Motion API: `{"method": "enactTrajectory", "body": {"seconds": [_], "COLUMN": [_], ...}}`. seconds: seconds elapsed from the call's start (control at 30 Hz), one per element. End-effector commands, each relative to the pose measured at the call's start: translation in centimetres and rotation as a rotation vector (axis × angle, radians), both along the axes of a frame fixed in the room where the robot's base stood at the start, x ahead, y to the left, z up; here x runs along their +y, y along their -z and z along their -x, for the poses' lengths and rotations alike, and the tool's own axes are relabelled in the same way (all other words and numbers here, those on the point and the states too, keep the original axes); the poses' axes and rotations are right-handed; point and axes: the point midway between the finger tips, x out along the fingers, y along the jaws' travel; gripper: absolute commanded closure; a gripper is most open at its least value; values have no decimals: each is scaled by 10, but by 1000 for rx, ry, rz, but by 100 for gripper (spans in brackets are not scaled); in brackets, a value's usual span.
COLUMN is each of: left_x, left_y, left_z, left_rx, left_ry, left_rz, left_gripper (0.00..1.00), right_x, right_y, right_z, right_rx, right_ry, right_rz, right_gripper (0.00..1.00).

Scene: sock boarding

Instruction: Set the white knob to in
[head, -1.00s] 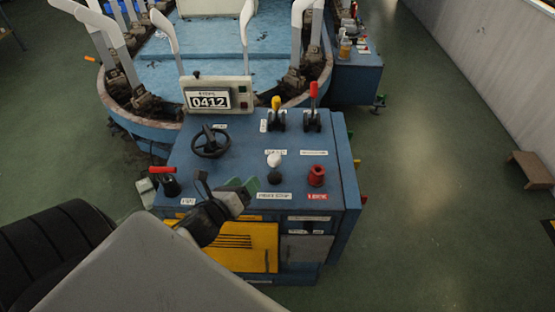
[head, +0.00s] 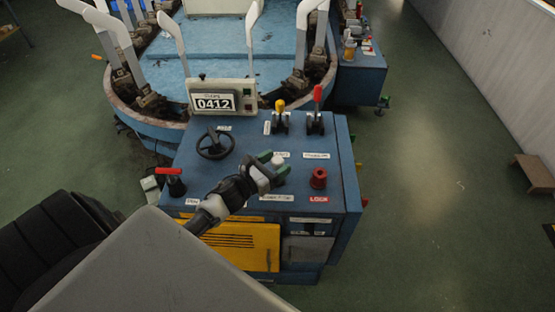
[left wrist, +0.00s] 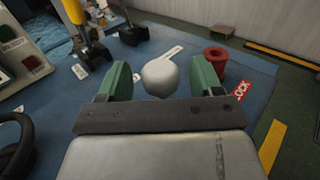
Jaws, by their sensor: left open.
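The white knob (head: 279,155) stands on the sloped top of the blue control console (head: 190,150). In the left wrist view the round white knob (left wrist: 159,76) appears between the two green fingertips, with a gap on each side. My left gripper (head: 272,164) is open at the knob and hides its lower part in the head view. The same gripper also shows in the left wrist view (left wrist: 158,82). The label in front of the knob is partly covered, and I cannot read the knob's setting. My right gripper is not in view.
Around the knob are a red lock knob (head: 318,178), a yellow-topped lever (head: 280,118), a red-topped lever (head: 315,110), a black handwheel (head: 214,144) and a red T-handle (head: 170,173). A display reading 0412 (head: 215,102) stands at the back.

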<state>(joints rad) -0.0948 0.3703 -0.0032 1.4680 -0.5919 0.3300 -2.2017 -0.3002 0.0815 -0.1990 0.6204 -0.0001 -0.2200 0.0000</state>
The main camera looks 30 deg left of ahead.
Motion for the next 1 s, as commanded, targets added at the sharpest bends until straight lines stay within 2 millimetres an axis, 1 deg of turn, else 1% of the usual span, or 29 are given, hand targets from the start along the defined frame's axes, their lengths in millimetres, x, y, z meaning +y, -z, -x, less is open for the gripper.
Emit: {"method": "enactTrajectory", "body": {"seconds": [0.03,0.13,0.37,0.4,0.57,0.8,0.83,0.93,1.0], "left_x": [-1,-2,-3,-3,-2,-2,-2,-2,-2], "left_y": [-1,0,0,0,0,0,0,2,6], "left_z": [-4,-8,-8,-8,-8,-8,-8,-8,-8], "left_rx": [-1,0,0,0,0,0,0,0,1], "left_ry": [0,1,0,0,0,0,0,0,0], "left_rz": [1,1,1,1,1,1,1,1,1], "left_gripper": [34,34,34,36,60,97,100,100,100], "right_x": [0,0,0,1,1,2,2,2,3], "right_y": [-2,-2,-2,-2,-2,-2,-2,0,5], "right_z": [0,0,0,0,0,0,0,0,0], "right_rx": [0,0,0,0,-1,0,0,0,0], "right_ry": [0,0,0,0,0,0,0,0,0], "right_rz": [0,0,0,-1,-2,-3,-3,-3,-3], "right_gripper": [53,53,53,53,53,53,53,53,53]}}
